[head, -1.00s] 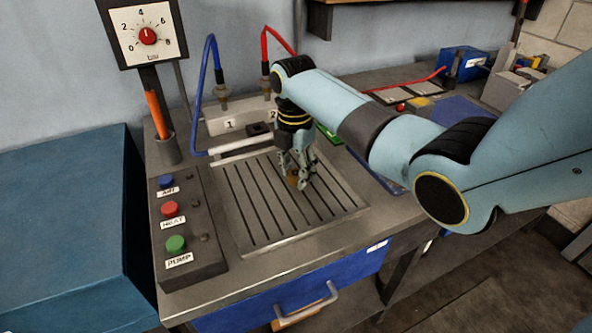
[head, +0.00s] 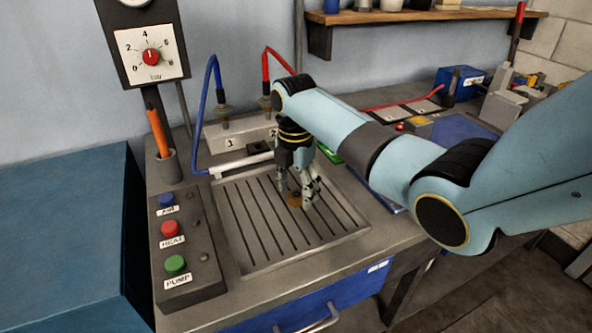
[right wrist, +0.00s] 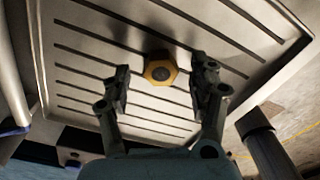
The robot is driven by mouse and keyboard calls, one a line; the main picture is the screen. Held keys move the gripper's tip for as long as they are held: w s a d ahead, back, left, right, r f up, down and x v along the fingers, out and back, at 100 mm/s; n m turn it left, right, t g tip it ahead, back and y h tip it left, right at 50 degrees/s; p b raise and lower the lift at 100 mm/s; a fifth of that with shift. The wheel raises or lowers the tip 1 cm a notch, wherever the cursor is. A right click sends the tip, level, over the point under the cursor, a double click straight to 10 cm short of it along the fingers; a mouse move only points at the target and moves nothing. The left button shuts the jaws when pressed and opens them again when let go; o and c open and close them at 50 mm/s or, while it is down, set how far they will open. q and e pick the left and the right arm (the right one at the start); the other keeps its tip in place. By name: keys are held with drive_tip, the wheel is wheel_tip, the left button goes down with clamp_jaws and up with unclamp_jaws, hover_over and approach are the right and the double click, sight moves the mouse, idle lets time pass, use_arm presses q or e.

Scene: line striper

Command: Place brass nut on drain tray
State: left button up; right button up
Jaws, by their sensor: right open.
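The brass nut (head: 295,200) lies on the slotted drain tray (head: 250,225), right of the tray's middle. In the right wrist view the nut (right wrist: 160,70) is a golden hexagon with a dark centre, resting on the tray (right wrist: 75,15). My right gripper (head: 300,200) points down over the nut. In the right wrist view the right gripper (right wrist: 160,80) is open, with a finger on each side of the nut and clear gaps to it. The fingers partly hide the nut in the head view. My left gripper is not in view.
A button box (head: 185,245) stands left of the tray. A white block with blue and red hoses (head: 225,135) stands behind it. A pen cup (head: 168,165) and a dial gauge (head: 150,52) are at the back left. The tray's front half is clear.

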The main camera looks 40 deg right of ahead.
sight(295, 193)
wheel_tip(295, 193, up, 11)
drive_tip(key=shift+b, duration=0.4)
drive_tip(key=shift+w, duration=0.1)
